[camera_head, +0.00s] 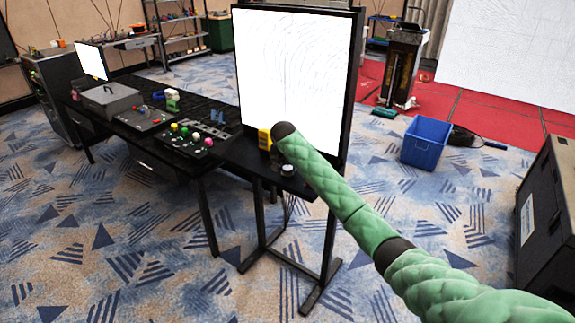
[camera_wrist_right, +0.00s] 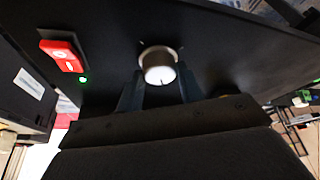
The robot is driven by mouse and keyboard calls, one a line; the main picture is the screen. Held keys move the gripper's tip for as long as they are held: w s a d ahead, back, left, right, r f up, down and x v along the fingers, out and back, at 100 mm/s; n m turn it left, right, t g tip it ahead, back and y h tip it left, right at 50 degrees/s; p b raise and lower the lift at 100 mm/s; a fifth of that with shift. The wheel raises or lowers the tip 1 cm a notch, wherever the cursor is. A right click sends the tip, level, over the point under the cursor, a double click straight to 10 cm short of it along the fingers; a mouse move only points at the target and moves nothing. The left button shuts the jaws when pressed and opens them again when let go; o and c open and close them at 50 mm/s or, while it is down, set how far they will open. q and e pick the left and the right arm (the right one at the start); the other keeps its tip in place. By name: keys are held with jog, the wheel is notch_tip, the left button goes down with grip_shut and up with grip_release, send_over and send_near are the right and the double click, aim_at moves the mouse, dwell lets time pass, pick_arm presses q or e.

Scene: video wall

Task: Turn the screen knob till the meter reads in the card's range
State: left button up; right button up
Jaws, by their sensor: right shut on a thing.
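A silver-white knob (camera_wrist_right: 158,66) with a dark index line sticks out of a black panel in the right wrist view. My right gripper (camera_wrist_right: 158,88) has one finger on each side of it and is shut on it. A yellow item (camera_head: 265,139) stands beside the arm's end. I cannot make out a meter reading or a card's range. My left gripper is out of view.
A red rocker switch (camera_wrist_right: 62,55) and a lit green lamp (camera_wrist_right: 83,79) are left of the knob. The black table (camera_head: 235,150) holds a control panel with coloured buttons (camera_head: 188,140) and a grey case (camera_head: 108,98). A blue bin (camera_head: 425,143) stands on the floor.

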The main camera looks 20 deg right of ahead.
dwell(0.3)
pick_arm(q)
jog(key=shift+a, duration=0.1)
pick_arm(e)
jog(key=o, duration=1)
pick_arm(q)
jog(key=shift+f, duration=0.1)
pick_arm(e)
jog(key=shift+r, duration=0.2)
jog(key=b+v, duration=0.2)
jog(key=v, duration=0.3)
jog(key=shift+s+a+r+b, duration=0.1)
jog(key=shift+s+r+b, duration=0.1)
jog(key=shift+b, duration=0.1)
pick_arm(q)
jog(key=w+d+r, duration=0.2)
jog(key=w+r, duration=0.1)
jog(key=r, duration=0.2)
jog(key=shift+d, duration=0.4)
pick_arm(e)
jog(key=shift+v, duration=0.95)
